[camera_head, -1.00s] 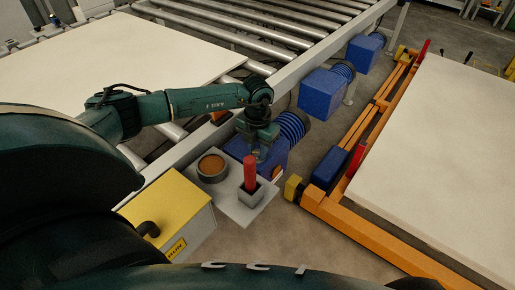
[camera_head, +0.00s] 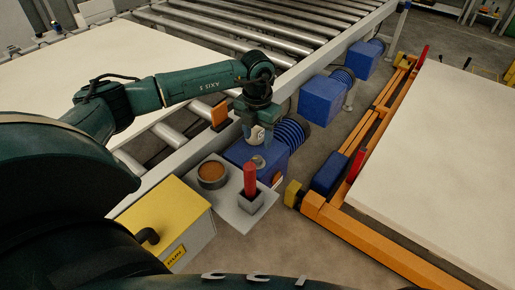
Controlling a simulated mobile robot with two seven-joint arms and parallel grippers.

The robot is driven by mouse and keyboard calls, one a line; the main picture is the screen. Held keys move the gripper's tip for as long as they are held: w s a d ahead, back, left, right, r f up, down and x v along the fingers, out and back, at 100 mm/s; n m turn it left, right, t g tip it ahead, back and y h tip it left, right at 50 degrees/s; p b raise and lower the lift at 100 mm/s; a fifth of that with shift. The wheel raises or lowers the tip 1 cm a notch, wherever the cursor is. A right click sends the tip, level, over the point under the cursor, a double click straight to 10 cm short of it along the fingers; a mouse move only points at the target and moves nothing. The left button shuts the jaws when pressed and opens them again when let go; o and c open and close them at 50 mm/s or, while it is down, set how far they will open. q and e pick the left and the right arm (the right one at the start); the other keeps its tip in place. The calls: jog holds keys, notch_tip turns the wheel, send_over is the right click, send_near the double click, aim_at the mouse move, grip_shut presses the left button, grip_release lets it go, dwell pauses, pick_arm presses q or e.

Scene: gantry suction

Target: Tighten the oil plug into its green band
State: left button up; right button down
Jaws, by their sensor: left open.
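My left gripper (camera_head: 257,140) is open and points down above the nearest blue gearbox (camera_head: 240,153), beside its ribbed motor. A small round pale grey part (camera_head: 258,163) sits on top of the gearbox, just below the fingertips and apart from them; it may be the oil plug. A pale dial-like face (camera_head: 257,132) with a dark mark shows between the fingers; I cannot tell whether it is behind them. No green band can be made out at this size. My right gripper is out of view.
A grey shelf (camera_head: 228,205) near the gearbox carries a brown-filled round cup (camera_head: 211,174) and a red-handled tool in a square holder (camera_head: 250,180). A yellow-topped box (camera_head: 165,215) stands left of it. The roller conveyor (camera_head: 240,30) lies behind, an orange frame (camera_head: 345,225) right.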

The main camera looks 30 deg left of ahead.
pick_arm(q)
notch_tip(320, 180, up, 5)
jog(key=shift+r, duration=0.2)
dwell(0.6)
